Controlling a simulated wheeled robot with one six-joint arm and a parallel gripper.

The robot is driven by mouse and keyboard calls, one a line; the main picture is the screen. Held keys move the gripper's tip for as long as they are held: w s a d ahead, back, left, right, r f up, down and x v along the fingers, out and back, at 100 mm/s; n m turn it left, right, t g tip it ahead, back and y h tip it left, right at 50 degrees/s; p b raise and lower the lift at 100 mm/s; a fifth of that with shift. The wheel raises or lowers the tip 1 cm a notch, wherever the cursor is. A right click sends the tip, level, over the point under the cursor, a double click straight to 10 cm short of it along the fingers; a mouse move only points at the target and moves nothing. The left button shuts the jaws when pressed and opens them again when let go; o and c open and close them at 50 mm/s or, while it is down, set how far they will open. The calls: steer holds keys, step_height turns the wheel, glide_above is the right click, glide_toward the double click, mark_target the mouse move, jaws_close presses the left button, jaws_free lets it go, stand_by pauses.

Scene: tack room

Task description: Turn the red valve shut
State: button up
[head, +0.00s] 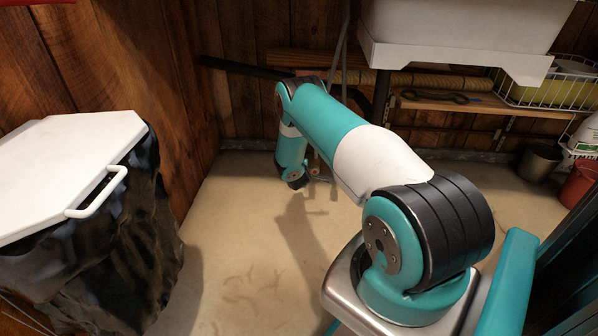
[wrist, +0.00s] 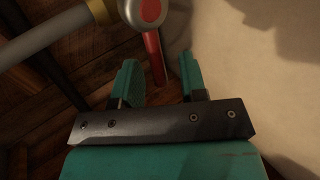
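The red valve (wrist: 154,58) shows at the top of the wrist view, with a grey round body and red cap above and a narrow red lever running down from it. My gripper (wrist: 158,62) is open, with one teal finger on each side of the lever's lower end. The lever lies between the fingers with gaps beside it; I cannot tell its depth relative to them. In the head view my arm reaches to the wooden back wall, and the valve cannot be made out there.
A grey pipe with a brass collar (wrist: 100,10) meets the valve from the left. In the head view a white-lidded bin (head: 70,165) stands left, a white sink (head: 460,30) hangs at back right, and a low shelf (head: 450,104) is below it. Open floor (head: 240,270) lies between.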

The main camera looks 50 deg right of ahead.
steer(key=p+v, duration=0.6)
steer(key=v, duration=1)
steer(key=shift+p, duration=0.3)
steer(key=shift+w+r, duration=0.1)
